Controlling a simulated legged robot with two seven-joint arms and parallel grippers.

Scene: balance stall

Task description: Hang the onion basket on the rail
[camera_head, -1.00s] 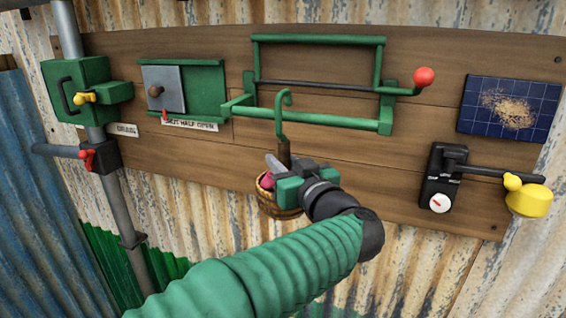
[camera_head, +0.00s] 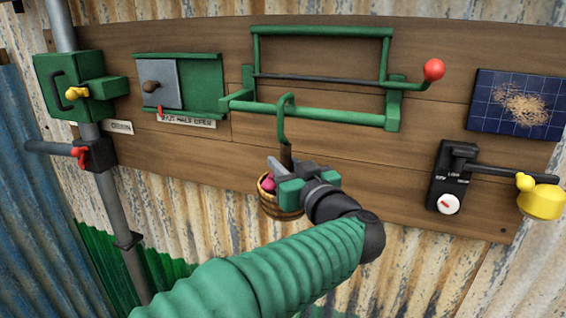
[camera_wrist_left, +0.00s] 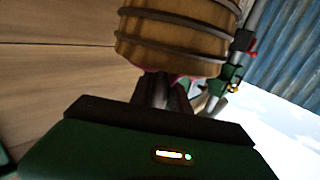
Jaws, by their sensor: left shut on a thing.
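The onion basket (camera_head: 282,208) is small, brown and round, with red-purple onions inside. A stem with a green hook (camera_head: 286,112) rises from it. My left gripper (camera_head: 283,167) is shut on the stem above the basket, below the hook. The rail (camera_head: 335,116) is the green lower bar of a frame on the wooden board. The hook's curved top overlaps the rail in the head view; I cannot tell whether it is over the rail or in front of it. The wrist view shows the banded basket (camera_wrist_left: 175,42) close up. My right gripper is not in view.
A red-knobbed lever (camera_head: 433,70) sticks out at the frame's right. A sliding shutter (camera_head: 163,86) and a green box (camera_head: 70,85) on a pipe are to the left. A yellow-weighted arm (camera_head: 540,202) and a blue panel (camera_head: 517,103) are to the right.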

